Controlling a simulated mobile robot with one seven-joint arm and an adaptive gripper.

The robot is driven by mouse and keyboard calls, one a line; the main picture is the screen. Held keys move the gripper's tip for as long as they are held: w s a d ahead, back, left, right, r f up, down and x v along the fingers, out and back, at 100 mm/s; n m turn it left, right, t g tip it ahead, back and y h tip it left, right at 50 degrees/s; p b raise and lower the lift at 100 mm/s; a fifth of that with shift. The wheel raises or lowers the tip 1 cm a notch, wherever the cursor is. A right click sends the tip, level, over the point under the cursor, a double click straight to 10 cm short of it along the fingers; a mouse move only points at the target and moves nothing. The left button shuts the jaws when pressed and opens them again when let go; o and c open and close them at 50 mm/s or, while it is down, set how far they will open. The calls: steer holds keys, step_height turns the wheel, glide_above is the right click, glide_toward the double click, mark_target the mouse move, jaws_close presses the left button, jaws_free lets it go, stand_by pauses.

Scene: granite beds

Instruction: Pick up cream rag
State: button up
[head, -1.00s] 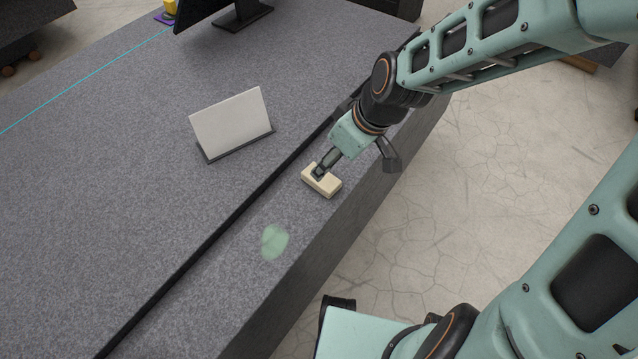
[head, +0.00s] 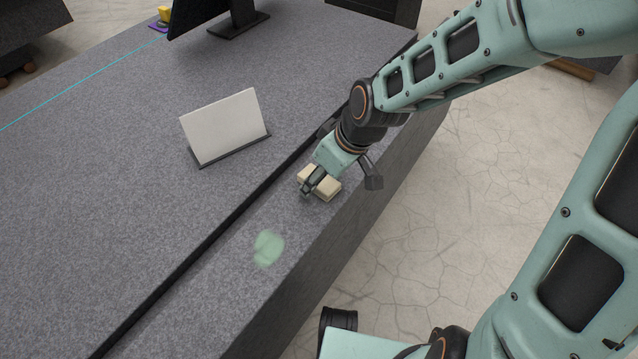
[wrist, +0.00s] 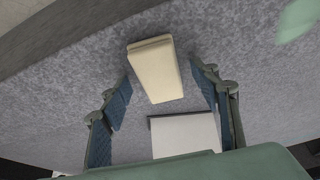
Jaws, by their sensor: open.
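The cream rag (head: 326,187) looks like a small, thick folded block on the grey granite ledge, near its front edge. My gripper (head: 314,182) is at the rag, with one dark finger crossing in front of its left part and hiding some of it. In the wrist view the rag (wrist: 153,68) lies between and a little beyond the two blue-padded fingers of my gripper (wrist: 162,92). The fingers are spread apart, with a gap showing on both sides of the rag.
A pale green patch (head: 268,248) lies on the ledge nearer me. A white tilted panel (head: 225,127) stands behind a dark raised strip (head: 225,226). A monitor stand (head: 240,22) is at the back. The floor (head: 470,190) drops away on the right.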

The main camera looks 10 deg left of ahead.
steer(key=shift+f, duration=0.2)
stand_by(0.6)
steer(key=shift+c, duration=0.3)
steer(key=c, duration=1)
